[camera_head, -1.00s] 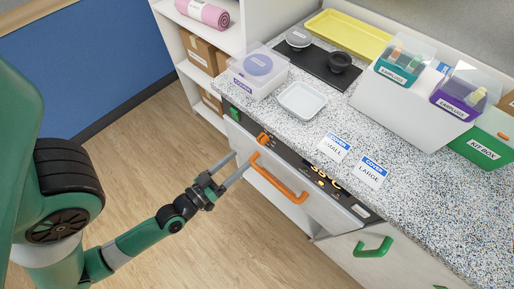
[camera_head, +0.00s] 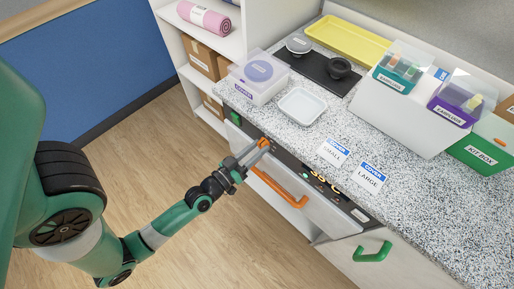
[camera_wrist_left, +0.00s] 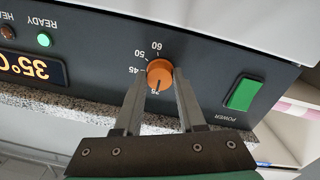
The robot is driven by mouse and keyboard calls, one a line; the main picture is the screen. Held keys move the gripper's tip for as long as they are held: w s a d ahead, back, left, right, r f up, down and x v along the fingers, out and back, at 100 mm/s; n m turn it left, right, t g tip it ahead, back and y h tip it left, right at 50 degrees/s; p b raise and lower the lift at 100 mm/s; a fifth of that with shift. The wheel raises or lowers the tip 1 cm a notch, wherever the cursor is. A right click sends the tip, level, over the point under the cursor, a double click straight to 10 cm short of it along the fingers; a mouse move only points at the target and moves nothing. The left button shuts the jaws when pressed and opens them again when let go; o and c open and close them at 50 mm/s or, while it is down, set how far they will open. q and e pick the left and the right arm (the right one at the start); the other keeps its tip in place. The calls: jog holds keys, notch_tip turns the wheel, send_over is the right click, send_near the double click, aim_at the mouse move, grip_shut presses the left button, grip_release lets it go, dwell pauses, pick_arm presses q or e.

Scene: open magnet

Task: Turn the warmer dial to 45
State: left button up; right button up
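The orange warmer dial (camera_wrist_left: 160,73) sits on the dark control panel, and it also shows at the panel's left part in the head view (camera_head: 264,143). Its dark pointer line faces down in the wrist view, towards a partly covered mark; 45, 50 and 60 are printed to its left and above. The display (camera_wrist_left: 30,68) reads 35°C, upside down in the wrist view. My left gripper (camera_head: 254,152) is open, with one finger on each side of the dial. I cannot tell whether the fingers touch it. My right gripper is out of view.
A green power switch (camera_wrist_left: 242,93) lies right of the dial in the wrist view, and a green ready light (camera_wrist_left: 44,40) is lit. An orange drawer handle (camera_head: 280,189) is just below the panel. The speckled counter (camera_head: 300,135) overhangs above, holding boxes and trays.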

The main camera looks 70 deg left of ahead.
pick_arm(q)
grip_shut()
jog(key=m+p, duration=0.2)
jog(key=m, duration=0.1)
jog(key=shift+r, duration=0.2)
jog(key=m+p, duration=0.6)
jog(key=shift+r+p, duration=0.1)
jog(key=shift+p, duration=0.2)
jog(key=m+p, duration=0.2)
jog(key=m, duration=0.1)
jog(key=shift+m+g, duration=0.3)
jog(key=shift+m+p, duration=0.95)
jog(key=shift+m, duration=0.45)
jog(key=shift+f, duration=0.2)
